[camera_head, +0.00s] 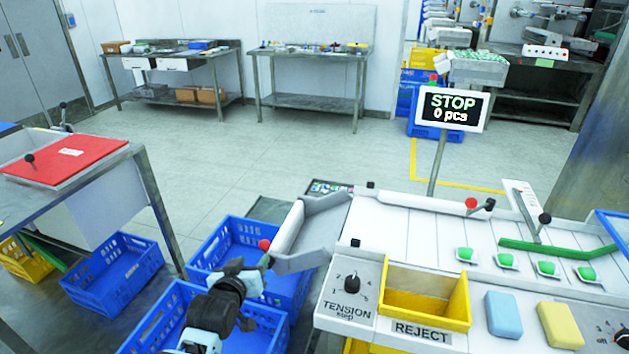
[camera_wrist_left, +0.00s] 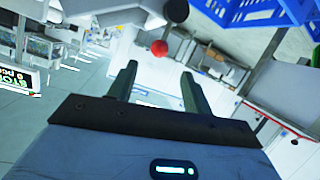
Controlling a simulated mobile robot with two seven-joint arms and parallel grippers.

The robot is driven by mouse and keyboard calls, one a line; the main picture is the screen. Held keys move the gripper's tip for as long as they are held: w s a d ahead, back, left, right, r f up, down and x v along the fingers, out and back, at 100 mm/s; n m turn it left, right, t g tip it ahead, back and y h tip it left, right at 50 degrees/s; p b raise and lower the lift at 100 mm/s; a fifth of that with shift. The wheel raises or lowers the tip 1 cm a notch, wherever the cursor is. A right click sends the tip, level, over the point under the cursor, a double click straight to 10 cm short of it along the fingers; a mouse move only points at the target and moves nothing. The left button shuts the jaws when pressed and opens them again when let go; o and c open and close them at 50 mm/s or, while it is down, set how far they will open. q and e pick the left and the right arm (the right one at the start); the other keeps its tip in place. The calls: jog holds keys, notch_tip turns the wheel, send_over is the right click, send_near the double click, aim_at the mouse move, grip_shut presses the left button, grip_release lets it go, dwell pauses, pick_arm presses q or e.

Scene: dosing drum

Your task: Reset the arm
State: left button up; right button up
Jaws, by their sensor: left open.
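My left arm (camera_head: 222,302) comes in from the bottom left of the head view, over the blue crates. My left gripper (camera_head: 262,268) is at the left end of the machine, close to a red ball knob (camera_head: 264,244). In the left wrist view the two fingers of the gripper (camera_wrist_left: 157,72) stand apart with nothing between them. The red knob (camera_wrist_left: 159,47) shows just beyond the fingertips, in the gap. I cannot tell whether a finger touches the knob's lever. My right gripper is not in view.
Blue crates (camera_head: 182,305) stand below the arm. The machine's white deck (camera_head: 400,215) lies to the right, with a yellow reject bin (camera_head: 425,295), a tension dial (camera_head: 352,284) and a stop display (camera_head: 453,108). A table with a red board (camera_head: 65,158) stands left. The floor behind is open.

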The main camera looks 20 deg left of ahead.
pick_arm(q)
jog(key=s+d+f+m+g+h, duration=0.1)
jog(key=s+f, duration=0.4)
jog(key=s, duration=0.7)
jog(key=s+d+f+m+g+h+p, duration=0.1)
jog(key=s+d+f, duration=0.3)
jog(key=s, duration=0.9)
jog(key=s+d+f+m+g+h+p, duration=0.1)
jog(key=s+d+f+m+g, duration=0.2)
jog(key=s+f, duration=0.5)
jog(key=s, duration=0.4)
jog(key=shift+s+d+f+m, duration=0.15)
jog(key=shift+s+d+m, duration=0.15)
jog(key=shift+s, duration=0.1)
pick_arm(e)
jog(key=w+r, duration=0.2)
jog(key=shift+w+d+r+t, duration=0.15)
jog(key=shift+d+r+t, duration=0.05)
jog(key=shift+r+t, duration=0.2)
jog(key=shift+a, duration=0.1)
pick_arm(q)
jog(key=shift+a, duration=0.1)
